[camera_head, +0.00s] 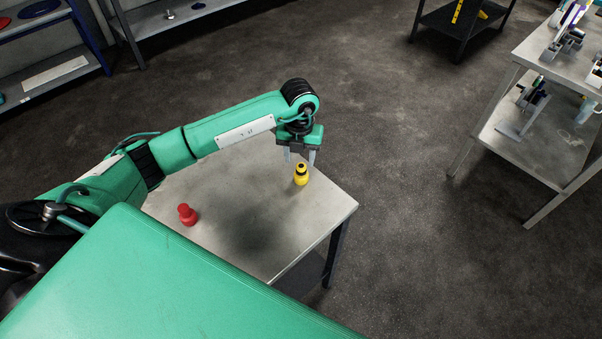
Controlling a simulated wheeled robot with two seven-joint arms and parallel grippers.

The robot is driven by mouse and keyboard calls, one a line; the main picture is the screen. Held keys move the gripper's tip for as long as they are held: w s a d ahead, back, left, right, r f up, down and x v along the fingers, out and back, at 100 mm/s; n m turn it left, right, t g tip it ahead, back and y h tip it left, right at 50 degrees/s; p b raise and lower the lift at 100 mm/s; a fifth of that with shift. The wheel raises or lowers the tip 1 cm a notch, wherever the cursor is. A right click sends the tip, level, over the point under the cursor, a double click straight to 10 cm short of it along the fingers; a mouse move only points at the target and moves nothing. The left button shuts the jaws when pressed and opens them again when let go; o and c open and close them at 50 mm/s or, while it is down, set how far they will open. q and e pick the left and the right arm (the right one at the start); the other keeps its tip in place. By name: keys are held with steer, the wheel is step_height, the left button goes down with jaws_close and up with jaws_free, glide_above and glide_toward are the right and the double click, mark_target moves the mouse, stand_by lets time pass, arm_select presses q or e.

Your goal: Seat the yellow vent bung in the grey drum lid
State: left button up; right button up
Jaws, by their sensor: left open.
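The yellow vent bung (300,178), with a dark band near its top, stands upright on the grey table near its far right corner. My left gripper (300,157) points down just above and behind the bung, with its two fingers apart. I cannot tell whether a fingertip touches the bung. The grey drum lid cannot be made out in this view. My right gripper is not in view.
A red bung-shaped piece (187,214) stands on the left part of the table (290,228). The green surface in front hides the table's near side. Shelves stand at the back left, and a bench (540,128) with equipment stands at the right. Open floor lies between.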

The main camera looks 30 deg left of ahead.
mark_target(301, 165)
arm_select(q)
steer(key=f, duration=0.2)
steer(key=f+p, duration=0.1)
steer(key=shift+w+d+f, duration=0.15)
steer(key=shift+w+f, duration=0.05)
steer(key=shift+f, duration=0.75)
steer(key=c, duration=0.6)
steer(key=shift+c, duration=0.5)
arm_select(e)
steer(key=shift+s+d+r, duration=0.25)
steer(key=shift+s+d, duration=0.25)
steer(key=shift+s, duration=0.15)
arm_select(q)
steer(key=shift+r, duration=0.1)
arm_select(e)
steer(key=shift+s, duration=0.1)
